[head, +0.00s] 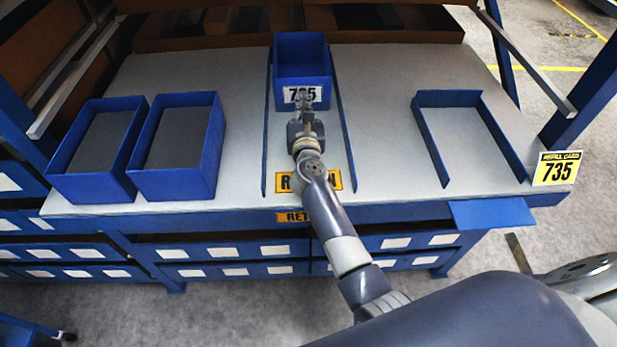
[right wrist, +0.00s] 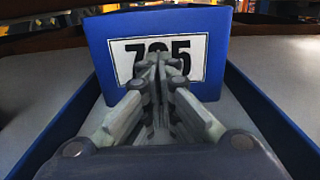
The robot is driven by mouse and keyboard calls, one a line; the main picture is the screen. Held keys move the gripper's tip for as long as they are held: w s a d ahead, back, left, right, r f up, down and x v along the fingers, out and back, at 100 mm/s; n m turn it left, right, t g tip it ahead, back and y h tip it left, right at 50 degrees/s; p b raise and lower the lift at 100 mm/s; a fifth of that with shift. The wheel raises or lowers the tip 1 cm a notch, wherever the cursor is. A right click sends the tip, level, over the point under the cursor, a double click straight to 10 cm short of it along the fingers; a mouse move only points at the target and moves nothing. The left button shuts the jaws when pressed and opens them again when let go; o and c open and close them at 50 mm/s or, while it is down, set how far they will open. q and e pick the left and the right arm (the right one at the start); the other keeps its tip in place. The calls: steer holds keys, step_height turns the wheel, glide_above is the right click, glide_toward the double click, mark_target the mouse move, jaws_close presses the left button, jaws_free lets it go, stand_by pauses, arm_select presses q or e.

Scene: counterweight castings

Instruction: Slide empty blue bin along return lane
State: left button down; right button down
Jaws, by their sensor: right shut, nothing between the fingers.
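The blue bin (head: 302,58) labelled 735 stands upright at the far end of the return lane, between two low blue rails. Its inside looks empty in the head view. In the right wrist view its front wall (right wrist: 215,50) with the 735 label fills the middle. The return lane (head: 305,150) runs from the bin to the table's front edge. My right gripper (head: 303,98) is shut and empty, its fingertips (right wrist: 155,65) in front of the label, at or very close to the front wall; contact cannot be told. My left gripper is not in view.
A blue three-sided frame (head: 448,98) lies on the right, near a yellow card marked 735 (head: 557,168). Brown trays (head: 385,22) line the back edge.

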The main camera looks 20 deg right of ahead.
steer(key=shift+w, duration=0.1)
steer(key=shift+s+r, duration=0.2)
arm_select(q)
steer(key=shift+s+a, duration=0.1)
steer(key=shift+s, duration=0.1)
